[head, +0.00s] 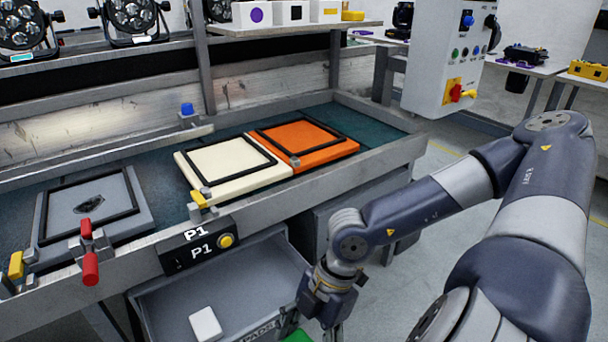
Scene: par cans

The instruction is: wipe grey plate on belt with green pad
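The grey plate (75,224) lies on the belt at the left, with a black square outline and a dark smudge (90,204) inside it. A green pad (298,337) shows only in part at the bottom edge, by the front of the open drawer. My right gripper (312,328) points down right at the green pad, its fingers apart around or above it. The fingertips are cut off, so I cannot tell whether they grip the pad. My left gripper is not in view.
A cream plate (209,178) and an orange plate (322,156) lie farther along the belt (160,176). A red-handled clamp (90,262) stands at the grey plate's front edge. The open grey drawer (240,285) holds a white pad (205,325). A shelf post (203,60) rises behind.

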